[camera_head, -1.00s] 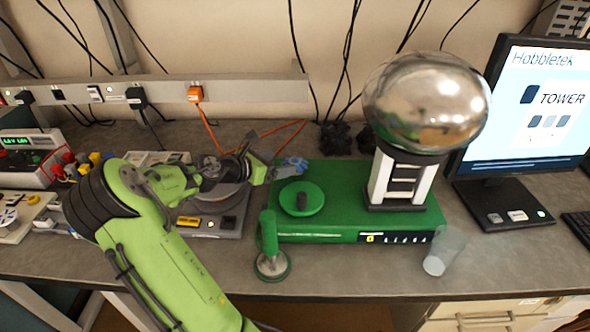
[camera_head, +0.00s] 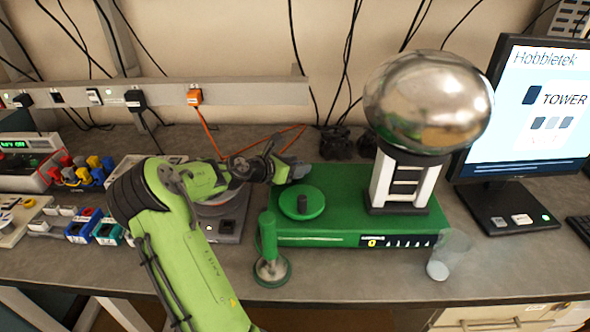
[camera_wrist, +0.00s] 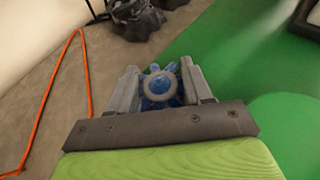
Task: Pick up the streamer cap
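A small blue piece with a ring-shaped top and several spiky parts, which I take to be the streamer cap (camera_wrist: 160,86), shows in the wrist view by the edge of the green box (camera_wrist: 240,60). My gripper (camera_wrist: 162,82) is around it, with one grey finger on each side. The fingers look open, and I cannot tell whether they touch the piece. In the head view my gripper (camera_head: 290,160) is at the back left corner of the green box (camera_head: 345,215) and hides the blue piece.
A large silver dome on a white-and-black column (camera_head: 425,110) stands on the box. A green-handled tool (camera_head: 270,255) and a clear cup (camera_head: 445,258) stand in front. An orange cable (camera_wrist: 85,75) runs left of my gripper.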

